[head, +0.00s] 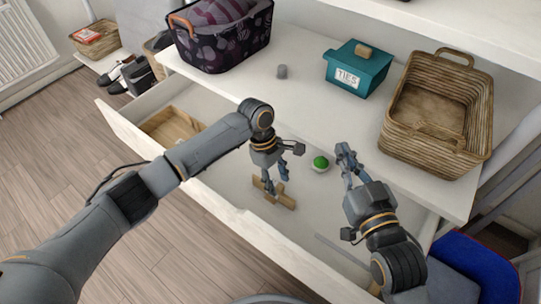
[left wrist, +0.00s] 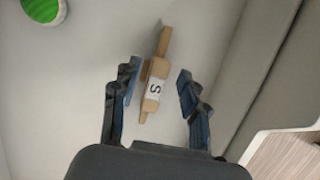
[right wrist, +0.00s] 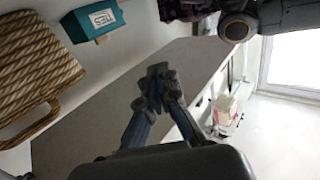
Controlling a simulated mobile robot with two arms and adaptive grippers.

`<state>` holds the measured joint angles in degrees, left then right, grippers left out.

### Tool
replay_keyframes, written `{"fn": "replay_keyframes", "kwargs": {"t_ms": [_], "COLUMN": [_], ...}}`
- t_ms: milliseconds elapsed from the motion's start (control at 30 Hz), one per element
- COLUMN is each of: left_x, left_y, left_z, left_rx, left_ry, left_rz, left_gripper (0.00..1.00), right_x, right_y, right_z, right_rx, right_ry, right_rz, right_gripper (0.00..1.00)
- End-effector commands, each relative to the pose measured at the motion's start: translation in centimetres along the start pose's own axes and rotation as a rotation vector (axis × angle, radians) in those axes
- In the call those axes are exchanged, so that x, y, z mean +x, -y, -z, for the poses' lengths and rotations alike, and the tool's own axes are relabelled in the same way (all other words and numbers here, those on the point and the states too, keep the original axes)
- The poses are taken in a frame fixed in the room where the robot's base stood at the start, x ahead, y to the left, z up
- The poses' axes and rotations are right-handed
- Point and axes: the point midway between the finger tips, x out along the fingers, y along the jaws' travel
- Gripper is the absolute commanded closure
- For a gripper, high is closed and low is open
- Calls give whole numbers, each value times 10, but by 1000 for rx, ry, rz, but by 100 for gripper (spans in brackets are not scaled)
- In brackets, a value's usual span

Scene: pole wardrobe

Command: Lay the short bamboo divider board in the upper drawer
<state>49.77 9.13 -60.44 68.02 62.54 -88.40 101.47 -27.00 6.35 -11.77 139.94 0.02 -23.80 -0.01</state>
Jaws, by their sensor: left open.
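The short bamboo divider board (head: 286,201) is a small light-brown piece in the open white drawer (head: 225,205), near its front wall. In the left wrist view the board (left wrist: 152,104) bears a white label with an S and appears to lie on the drawer floor. My left gripper (head: 270,186) is open, reaching down over it, with a finger on either side; I cannot tell whether they touch it. The fingers partly hide the board in the head view.

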Motion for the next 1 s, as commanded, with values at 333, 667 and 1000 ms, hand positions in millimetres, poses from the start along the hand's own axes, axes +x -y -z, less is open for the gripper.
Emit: {"fn": "replay_keyframes", "kwargs": {"t_ms": [333, 667, 1000], "left_x": [-48, -82, -91], "left_y": [-1, -1, 0], "left_z": [-1, 0, 0], "left_rx": [1, 0, 0], "left_ry": [0, 0, 0], "left_rz": [-2, -2, -1], "left_gripper": [56, 56, 56], "right_x": [-32, -83, -102], "right_y": [-12, -20, -21], "right_z": [-75, -124, -136], "right_rx": [-3, 2, 4], "right_ry": [452, 796, 899], "right_rz": [-28, -49, -56], "right_gripper": [100, 100, 100]}}
